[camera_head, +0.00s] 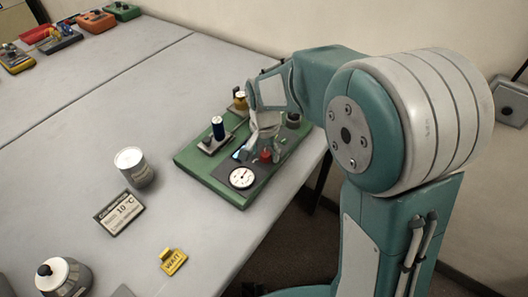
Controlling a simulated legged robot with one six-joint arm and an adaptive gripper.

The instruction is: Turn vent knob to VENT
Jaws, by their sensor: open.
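A green board (196,158) with a dark panel lies near the table's right edge. I cannot tell which part is the vent knob, and no VENT lettering is readable. My gripper (257,146) is over the board, pointing down, just behind and left of the red part. It is open. My arm hides some of the board's right side.
Colourful devices (59,38) sit at the far left. The table's middle is clear.

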